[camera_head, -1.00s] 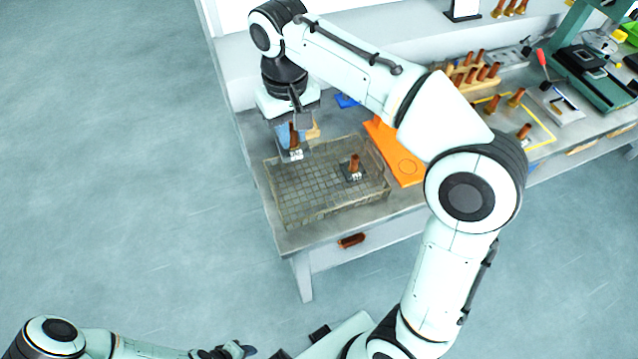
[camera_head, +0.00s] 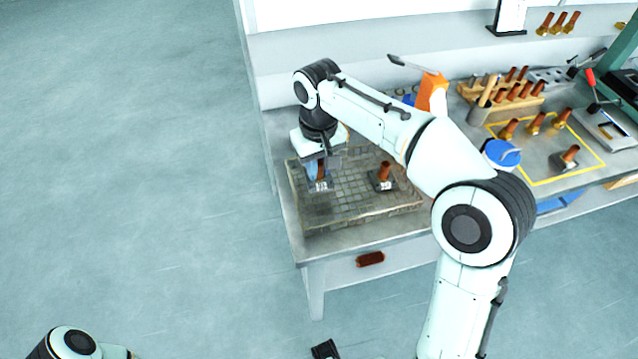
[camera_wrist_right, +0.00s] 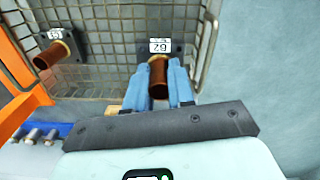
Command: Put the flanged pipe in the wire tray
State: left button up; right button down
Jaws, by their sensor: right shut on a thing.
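The wire tray (camera_head: 365,222) sits at the bench's left end. My right gripper (camera_head: 320,166) is over its left part, shut on an upright flanged pipe (camera_head: 321,173), a copper-brown tube on a dark square flange with a white label. In the right wrist view, the blue fingers (camera_wrist_right: 158,85) close on both sides of the brown tube (camera_wrist_right: 158,78), with the flange inside the tray wall (camera_wrist_right: 207,45). I cannot tell whether the flange touches the tray floor. A second flanged pipe (camera_head: 383,177) stands in the tray's right part. My left gripper is out of view.
An orange object (camera_head: 432,93) stands behind the tray. A blue-lidded container (camera_head: 503,153) is to the right, beside a yellow-outlined area (camera_head: 535,181) with several pipes. A wooden rack (camera_head: 500,96) with several tubes stands behind it. The tray's middle floor is clear.

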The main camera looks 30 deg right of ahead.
aim_at(319, 181)
jog(key=shift+f+b, duration=0.45)
jog(key=shift+f, duration=2.1)
jog(key=shift+f, duration=0.15)
jog(key=c, duration=1)
grip_release()
notch_tip(319, 181, up, 12)
jog(key=p, duration=0.2)
jog(key=shift+p, duration=0.4)
